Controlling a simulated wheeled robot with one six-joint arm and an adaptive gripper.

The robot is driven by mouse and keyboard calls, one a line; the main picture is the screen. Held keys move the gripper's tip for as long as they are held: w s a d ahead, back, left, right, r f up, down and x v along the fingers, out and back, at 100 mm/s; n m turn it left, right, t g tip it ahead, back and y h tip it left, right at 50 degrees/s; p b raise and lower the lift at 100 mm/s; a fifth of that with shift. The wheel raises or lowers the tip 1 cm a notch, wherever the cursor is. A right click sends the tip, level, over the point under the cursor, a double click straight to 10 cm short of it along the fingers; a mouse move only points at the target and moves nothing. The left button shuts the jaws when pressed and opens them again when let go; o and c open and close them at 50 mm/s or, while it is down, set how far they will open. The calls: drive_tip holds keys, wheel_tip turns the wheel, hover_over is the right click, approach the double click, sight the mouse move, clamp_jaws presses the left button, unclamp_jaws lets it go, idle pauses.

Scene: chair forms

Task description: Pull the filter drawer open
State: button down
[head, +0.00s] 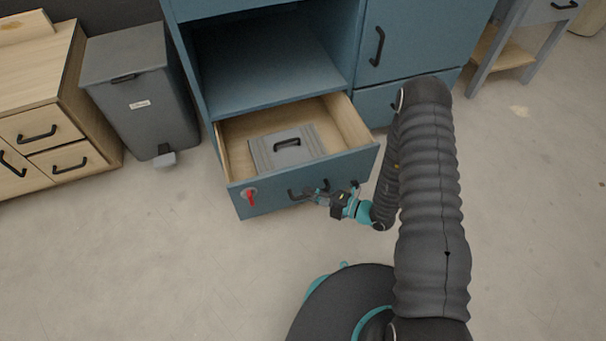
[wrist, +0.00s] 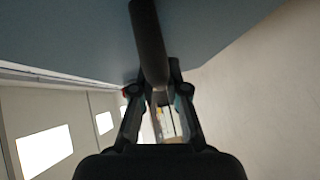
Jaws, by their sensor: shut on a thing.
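The drawer (head: 340,166) is blue-fronted with a light wood inside, and it stands pulled out from the blue cabinet in the head view. A grey filter box (head: 262,150) with a black handle on top lies in it. The drawer's black handle (head: 296,193) is on its front. My gripper (head: 318,194) is shut on that handle. In the wrist view, the dark handle bar (wrist: 148,40) runs between the fingers of my gripper (wrist: 160,92), with the blue drawer front (wrist: 85,35) behind it. The fingers hide part of the handle in the head view.
A red latch or knob (head: 250,197) is on the left of the drawer front. A grey pedal bin (head: 140,95) and a wooden drawer unit (head: 90,100) stand left. A blue-grey table (head: 515,45) stands at the far right. The floor (head: 170,270) in front is clear.

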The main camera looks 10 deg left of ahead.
drive_tip(key=s+d, duration=0.4)
drive_tip(key=s, duration=0.2)
drive_tip(key=shift+s, duration=0.35)
drive_tip(key=shift+d, duration=0.1)
drive_tip(key=c, duration=1.2)
unclamp_jaws()
drive_tip(key=shift+v, duration=6)
drive_tip(key=shift+n, duration=0.3)
